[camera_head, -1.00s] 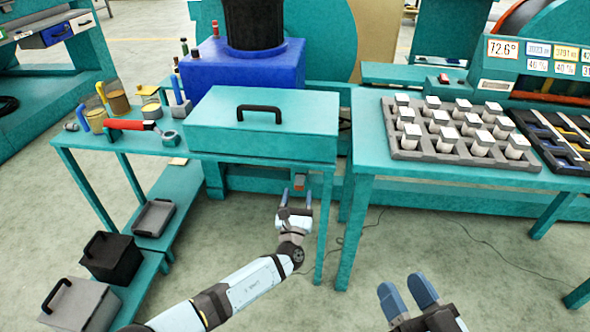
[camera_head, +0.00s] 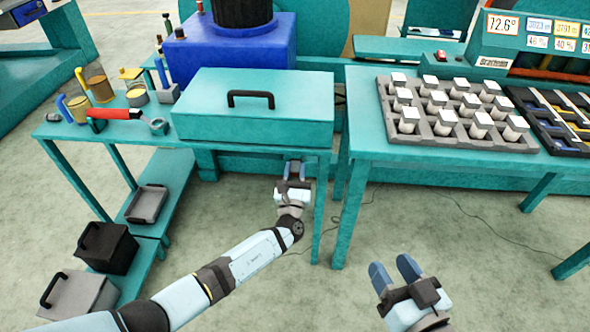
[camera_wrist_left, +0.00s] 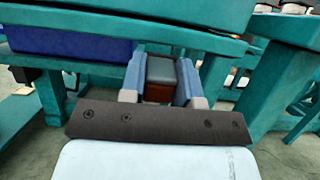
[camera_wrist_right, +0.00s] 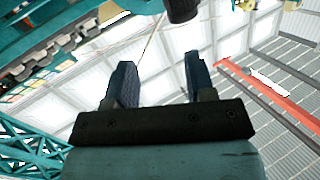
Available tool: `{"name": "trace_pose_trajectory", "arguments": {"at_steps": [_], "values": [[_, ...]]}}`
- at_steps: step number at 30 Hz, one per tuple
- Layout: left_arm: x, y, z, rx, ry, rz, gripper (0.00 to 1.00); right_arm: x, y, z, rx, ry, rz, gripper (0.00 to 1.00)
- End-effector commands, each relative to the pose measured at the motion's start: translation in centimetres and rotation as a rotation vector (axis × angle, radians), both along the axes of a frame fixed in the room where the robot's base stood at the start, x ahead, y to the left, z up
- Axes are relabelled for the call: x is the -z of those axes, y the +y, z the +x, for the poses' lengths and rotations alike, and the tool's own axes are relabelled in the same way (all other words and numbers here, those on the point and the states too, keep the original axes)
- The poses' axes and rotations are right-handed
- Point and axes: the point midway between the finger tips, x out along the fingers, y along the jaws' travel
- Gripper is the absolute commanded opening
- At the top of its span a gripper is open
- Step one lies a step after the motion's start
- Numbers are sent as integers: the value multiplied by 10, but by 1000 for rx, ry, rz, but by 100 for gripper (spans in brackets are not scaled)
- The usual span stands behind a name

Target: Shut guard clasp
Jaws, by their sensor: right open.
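The guard clasp (camera_wrist_left: 160,80) is a small block with a dark grey top and a reddish-brown front, under the teal edge in the left wrist view. My left gripper (camera_head: 294,170) is below the front edge of the teal box. In the left wrist view its blue fingers (camera_wrist_left: 160,84) lie close against both sides of the clasp, shut on it. In the head view the clasp is mostly hidden by the gripper. The teal box (camera_head: 255,105) has a black handle and looks closed. My right gripper (camera_head: 394,270) is open and empty, low in front of the right table.
The right table (camera_head: 365,140) holds a grey tray (camera_head: 400,152) of white-capped cylinders. A red-handled tool (camera_head: 115,113) and several cups stand left of the teal box. Bins (camera_head: 105,247) sit on the low shelf. The floor between my arms is clear.

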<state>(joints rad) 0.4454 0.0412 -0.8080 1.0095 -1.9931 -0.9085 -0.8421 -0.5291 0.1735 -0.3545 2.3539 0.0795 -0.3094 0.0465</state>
Motion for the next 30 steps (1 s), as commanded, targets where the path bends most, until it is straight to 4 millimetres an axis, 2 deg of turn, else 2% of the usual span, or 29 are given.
{"name": "trace_pose_trajectory", "arguments": {"at_steps": [10,12,18,30], "values": [[-4,0,0,1,30,1,6,-2,-2,0,3,27,-23,50],[-6,0,-1,-1,55,-1,6,21,-9,-6,17,109,-63,50],[-15,0,-1,-1,172,-1,6,63,-34,-28,53,338,-190,50],[-24,0,-1,-1,454,-1,6,50,-46,-31,74,415,-271,50]]}}
